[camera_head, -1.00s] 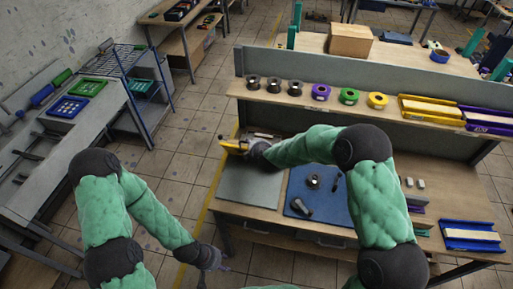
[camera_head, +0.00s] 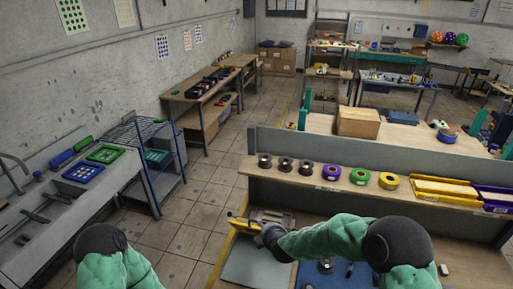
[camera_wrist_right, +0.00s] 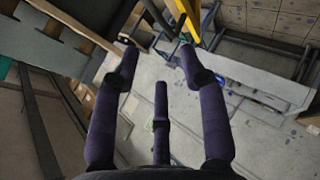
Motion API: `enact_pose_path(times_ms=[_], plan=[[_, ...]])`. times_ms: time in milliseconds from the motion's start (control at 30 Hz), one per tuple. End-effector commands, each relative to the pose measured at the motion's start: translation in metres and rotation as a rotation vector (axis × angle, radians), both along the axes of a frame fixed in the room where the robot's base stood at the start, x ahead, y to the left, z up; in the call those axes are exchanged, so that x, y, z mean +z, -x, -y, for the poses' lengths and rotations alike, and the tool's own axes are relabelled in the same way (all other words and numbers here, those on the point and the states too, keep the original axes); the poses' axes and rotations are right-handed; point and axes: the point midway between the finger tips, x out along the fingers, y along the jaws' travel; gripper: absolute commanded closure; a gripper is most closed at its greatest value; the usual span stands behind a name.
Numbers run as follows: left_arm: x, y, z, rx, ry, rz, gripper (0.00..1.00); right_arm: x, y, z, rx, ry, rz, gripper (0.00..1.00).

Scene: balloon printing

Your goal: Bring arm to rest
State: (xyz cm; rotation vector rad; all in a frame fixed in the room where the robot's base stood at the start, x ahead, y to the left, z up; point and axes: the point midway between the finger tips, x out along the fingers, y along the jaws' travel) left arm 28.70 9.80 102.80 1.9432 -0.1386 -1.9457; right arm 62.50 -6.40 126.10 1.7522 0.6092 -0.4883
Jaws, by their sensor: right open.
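My right arm reaches over the workbench (camera_head: 462,256) from the bottom right. Its gripper (camera_head: 268,236) is at the bench's left part, above the back of a grey mat (camera_head: 255,265) and close to a yellow piece (camera_head: 238,222); I cannot tell if they touch. In the right wrist view the dark fingers of this gripper (camera_wrist_right: 160,75) are spread, with nothing between them. My left arm shows only its upper part at the bottom left; its gripper is out of view.
A shelf above the bench holds black spools (camera_head: 285,164), purple, green and yellow rolls, and yellow and purple trays (camera_head: 447,190). A blue mat (camera_head: 338,278) lies partly behind my right arm.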

Motion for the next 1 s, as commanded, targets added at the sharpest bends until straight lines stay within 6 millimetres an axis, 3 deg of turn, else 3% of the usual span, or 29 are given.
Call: enact_pose_path(times_ms=[133,267,500,700,1000], plan=[[0.000,0.000,0.000,0.000,0.000,0.000,0.60,-0.020,0.010,0.006,-0.037,-0.045,-0.051,0.56],[0.000,0.000,0.000,0.000,0.000,0.000,0.60,-0.064,0.036,0.020,-0.145,-0.163,-0.171,0.56],[0.000,0.000,0.000,0.000,0.000,0.000,0.60,-0.152,0.117,0.046,-0.459,-0.436,-0.464,0.56],[0.000,0.000,0.000,0.000,0.000,0.000,0.60,-0.206,0.198,0.057,-0.774,-0.633,-0.703,0.56],[0.000,0.000,0.000,0.000,0.000,0.000,0.60,-0.243,0.306,0.057,-1.229,-0.828,-0.979,0.56]])
